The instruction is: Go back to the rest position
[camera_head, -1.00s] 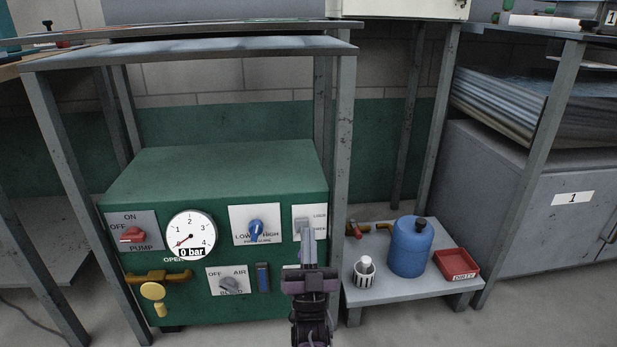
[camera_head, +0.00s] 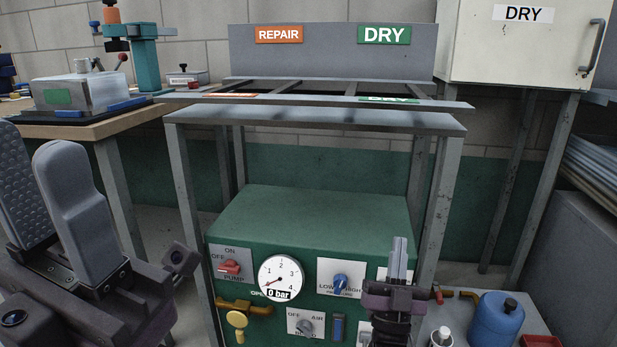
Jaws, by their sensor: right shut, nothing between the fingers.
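My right gripper (camera_head: 399,243) points up in front of the green pump cabinet (camera_head: 315,210), at the right side of its front panel. It is shut and empty, and it hides part of the panel. My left gripper (camera_head: 38,148) is large in the left foreground. Its two grey fingers stand apart, with a textured pad showing on one, and nothing is seen between them. The cabinet carries a red pump switch (camera_head: 229,267), a round gauge (camera_head: 281,278) reading 0 bar, a blue pressure knob (camera_head: 341,284) and a yellow valve handle (camera_head: 237,320).
A metal rack (camera_head: 450,123) with REPAIR and DRY signs stands over the cabinet. A workbench (camera_head: 95,128) is at the left behind my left gripper. A white DRY cupboard (camera_head: 520,45) is at the upper right. A blue canister (camera_head: 496,320) stands at the lower right.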

